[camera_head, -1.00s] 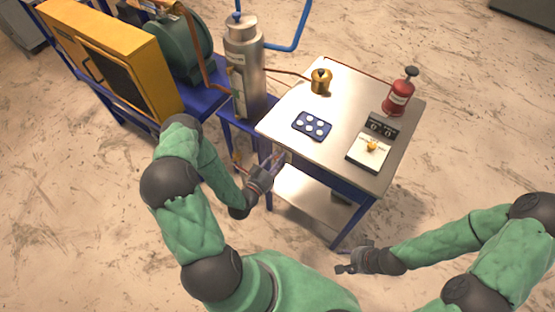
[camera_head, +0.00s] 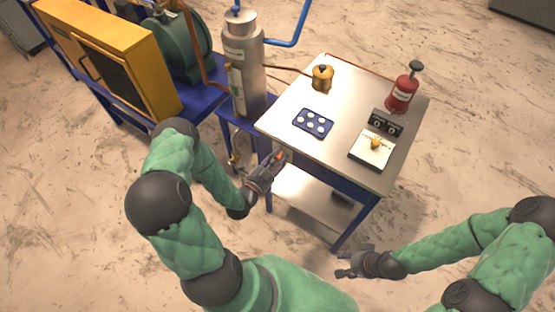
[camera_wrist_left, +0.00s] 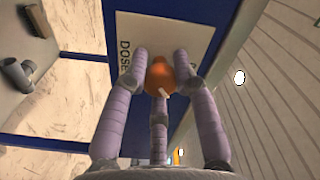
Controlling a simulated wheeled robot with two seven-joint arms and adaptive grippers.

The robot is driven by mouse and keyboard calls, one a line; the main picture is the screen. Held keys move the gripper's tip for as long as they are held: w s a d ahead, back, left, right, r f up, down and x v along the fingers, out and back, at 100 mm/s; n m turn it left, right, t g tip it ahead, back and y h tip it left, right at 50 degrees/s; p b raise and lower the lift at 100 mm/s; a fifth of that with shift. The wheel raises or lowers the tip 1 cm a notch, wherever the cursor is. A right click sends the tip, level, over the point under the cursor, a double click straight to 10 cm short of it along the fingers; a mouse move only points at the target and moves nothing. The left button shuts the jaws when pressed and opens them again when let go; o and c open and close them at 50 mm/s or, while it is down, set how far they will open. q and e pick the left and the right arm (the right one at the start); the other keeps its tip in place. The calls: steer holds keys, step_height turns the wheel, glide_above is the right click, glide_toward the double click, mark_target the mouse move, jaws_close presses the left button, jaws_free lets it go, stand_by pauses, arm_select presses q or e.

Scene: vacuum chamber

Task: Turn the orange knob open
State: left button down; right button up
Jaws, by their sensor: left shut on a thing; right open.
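The orange knob (camera_wrist_left: 160,75) sits on a cream plate (camera_wrist_left: 130,32) lettered "DOSE", on a blue frame, in the left wrist view. My left gripper (camera_wrist_left: 160,68) is shut on the knob, with its purple-grey fingers around it. A white mark shows on the near side of the knob. In the head view my left gripper (camera_head: 276,162) is at the table's left front edge, and a bit of orange shows at its fingertips. My right gripper (camera_head: 345,264) is open and empty, in front of the table's near right leg.
The steel-topped table (camera_head: 290,115) carries a blue tray (camera_head: 313,122), a brass pot (camera_head: 322,78), a red cylinder (camera_head: 402,92) and a white box (camera_head: 372,150). A steel tank (camera_head: 245,75) stands to its left. The floor right of the table is free.

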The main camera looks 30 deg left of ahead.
arm_select(q)
steer(key=m+b, duration=0.2)
steer(key=m, duration=0.2)
steer(key=shift+f, duration=0.15)
steer(key=shift+m+b, duration=0.8)
steer(key=shift+m, duration=0.8)
steer(key=c, duration=1)
jaws_free()
steer(key=s, duration=0.8)
steer(key=s+a, duration=0.1)
steer(key=s, duration=0.3)
